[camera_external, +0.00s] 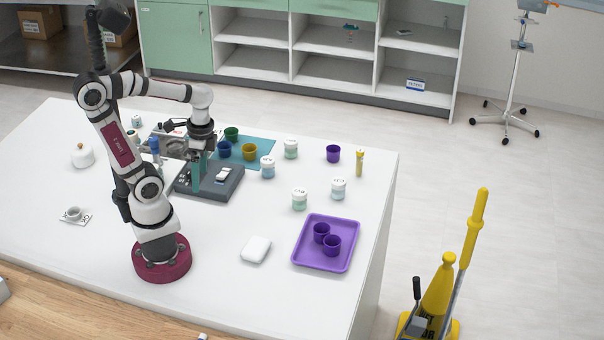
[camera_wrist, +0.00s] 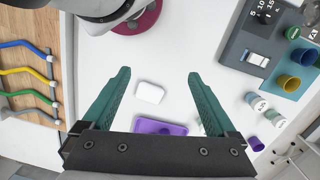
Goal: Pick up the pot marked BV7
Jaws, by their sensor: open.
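Several small pots with white lids stand on the white table: a green one (camera_external: 291,149), a blue one (camera_external: 267,167), another blue one (camera_external: 338,189) and another green one (camera_external: 299,200). Their lid marks are too small to read, so I cannot tell which is BV7. Lidded pots also show at the right of the wrist view (camera_wrist: 260,105). My gripper (camera_external: 196,186) hangs over the grey device, left of these pots. In the wrist view its teal fingers (camera_wrist: 159,75) are spread apart with nothing between them.
A grey device (camera_external: 225,190) stands by a teal mat (camera_external: 262,143) with coloured cups. A purple tray (camera_external: 308,262) holds two purple cups. A white block (camera_external: 255,249) lies left of the tray. A purple cup (camera_external: 333,154) and yellow vial (camera_external: 360,163) stand near the right edge.

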